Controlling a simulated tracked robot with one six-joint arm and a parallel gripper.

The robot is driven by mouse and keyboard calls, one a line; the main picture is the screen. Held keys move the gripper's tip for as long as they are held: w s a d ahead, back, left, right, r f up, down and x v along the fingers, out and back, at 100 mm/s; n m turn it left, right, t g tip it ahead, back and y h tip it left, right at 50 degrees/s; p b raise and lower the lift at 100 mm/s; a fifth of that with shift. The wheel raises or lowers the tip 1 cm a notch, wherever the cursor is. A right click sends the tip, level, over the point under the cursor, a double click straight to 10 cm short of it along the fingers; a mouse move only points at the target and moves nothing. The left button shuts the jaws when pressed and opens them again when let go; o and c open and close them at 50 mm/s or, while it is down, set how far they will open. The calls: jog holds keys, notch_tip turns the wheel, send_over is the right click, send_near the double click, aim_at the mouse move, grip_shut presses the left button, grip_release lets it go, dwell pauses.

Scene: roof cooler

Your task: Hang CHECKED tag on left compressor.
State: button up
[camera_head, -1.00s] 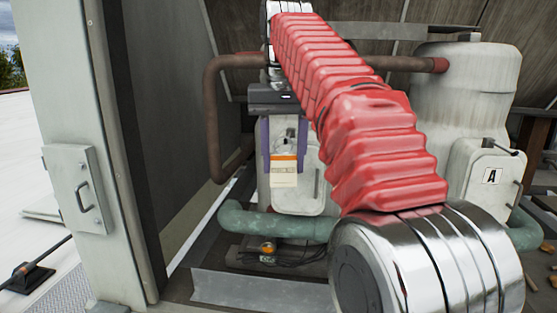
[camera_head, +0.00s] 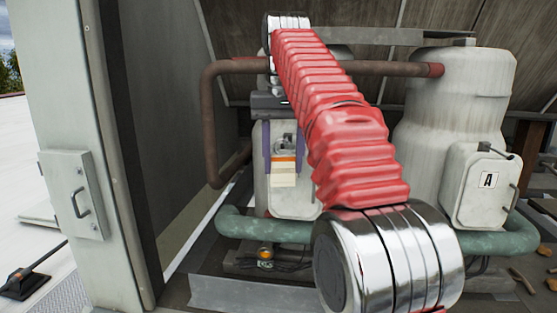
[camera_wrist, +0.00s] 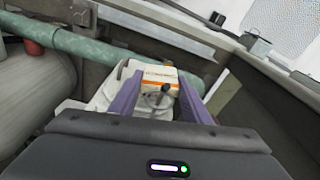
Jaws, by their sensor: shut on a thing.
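A pale tag with an orange band (camera_head: 284,172) is between the purple fingers of my gripper (camera_head: 284,145), which is shut on it. The tag also shows in the wrist view (camera_wrist: 160,76), with a dark hook or loop at its near end and print too small to read. The left compressor (camera_head: 262,192) is a whitish tank behind my gripper, partly hidden by my red arm. Its pale front box (camera_head: 294,200) is just behind and right of the tag. I cannot tell whether the tag touches the compressor.
The right compressor (camera_head: 455,95) carries a box marked A (camera_head: 484,188). A green pipe (camera_head: 270,228) runs low in front, and a brown pipe (camera_head: 212,120) bends down left of the left compressor. An open grey door panel (camera_head: 85,130) stands at the left.

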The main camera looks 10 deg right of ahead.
jog(key=shift+w+d+f, duration=0.15)
jog(key=shift+w+f, duration=0.1)
dwell(0.6)
jog(key=o, duration=1.1)
jog(key=shift+s, duration=0.25)
dwell(0.4)
